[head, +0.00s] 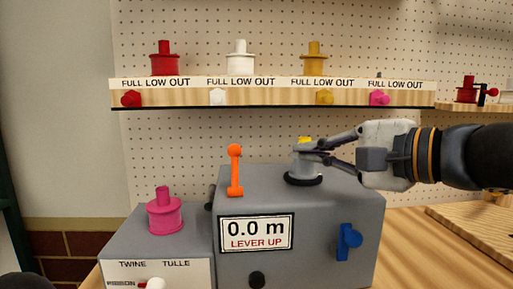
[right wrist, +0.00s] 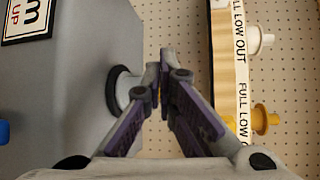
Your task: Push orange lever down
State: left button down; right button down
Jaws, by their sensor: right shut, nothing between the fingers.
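The orange lever (head: 235,170) stands upright on top of the grey machine (head: 310,250) in the head view. The machine's sign (head: 257,233) reads "0.0 m" and "LEVER UP". My right gripper (head: 303,148) is shut and empty. It is to the right of the lever, at a grey post (head: 305,170) with a yellow top and a dark base ring. I cannot tell whether the fingers touch this post. In the right wrist view the shut fingers (right wrist: 160,78) are beside the post and its dark ring (right wrist: 118,92). The lever is not in the right wrist view. My left gripper is not in view.
A blue knob (head: 348,242) is on the machine's front. A pink spool (head: 164,211) stands on a lower grey box to the left. A shelf (head: 270,97) above holds red, white and yellow spools. Open space lies between the lever and my right gripper.

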aim_at(235, 165)
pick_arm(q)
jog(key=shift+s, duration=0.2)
pick_arm(e)
jog(key=shift+s, duration=0.1)
